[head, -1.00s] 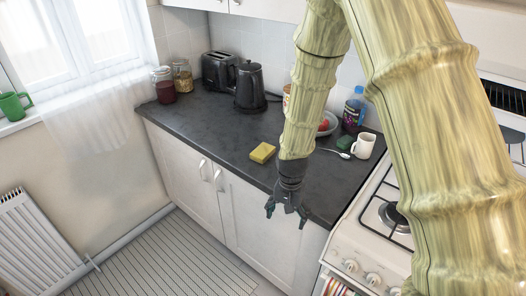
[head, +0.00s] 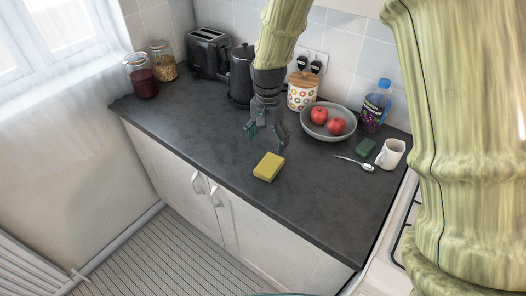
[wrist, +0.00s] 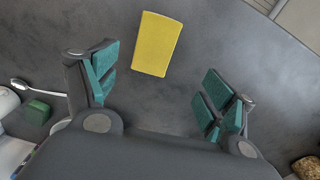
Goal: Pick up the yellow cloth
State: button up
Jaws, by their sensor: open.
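The yellow cloth (head: 268,167) is a small folded block lying flat on the dark counter, near its front edge. In the wrist view the yellow cloth (wrist: 157,44) lies ahead of the gap between my fingers, with nothing covering it. My gripper (head: 266,137) is over the counter, just behind the cloth in the head view. Its fingers, with teal pads, are spread and empty; they also show in the wrist view (wrist: 155,92). They are apart from the cloth.
A kettle (head: 241,75) and toaster (head: 208,52) stand behind left. A patterned canister (head: 302,93), fruit bowl (head: 345,128), bottle (head: 374,106), green sponge (head: 366,147), spoon (head: 357,163) and white mug (head: 390,154) are to the right. The counter (head: 205,135) around the cloth is clear.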

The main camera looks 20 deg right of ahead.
aim_at(269, 164)
jog(key=shift+w+f, duration=0.2)
jog(key=shift+f, duration=0.3)
jog(key=shift+s+d+f+p, duration=0.1)
jog(key=shift+s+f+p, duration=0.4)
jog(key=shift+s, duration=0.35)
jog(key=shift+s+d+f+p, duration=0.1)
jog(key=shift+s+f+p, duration=0.15)
jog(key=shift+s+f, duration=0.45)
jog(key=shift+w+a+f+p, duration=0.1)
jog(key=shift+w+f+p, duration=0.25)
jog(key=shift+w+f, duration=0.85)
jog(key=shift+s+d+f+p, duration=0.2)
jog(key=shift+s+f+p, duration=0.4)
jog(key=shift+s+p, duration=0.2)
jog(key=shift+w+f+p, duration=0.15)
jog(key=shift+w+f, duration=0.1)
jog(key=shift+f, duration=0.5)
jog(key=shift+w+f+p, duration=0.15)
jog(key=shift+w+f, duration=0.1)
jog(key=shift+f, duration=0.45)
jog(key=shift+s+r, duration=0.15)
jog(key=shift+s, duration=0.1)
jog(key=shift+w+a, duration=0.1)
jog(key=shift+w, duration=0.05)
jog(key=c, duration=1.1)
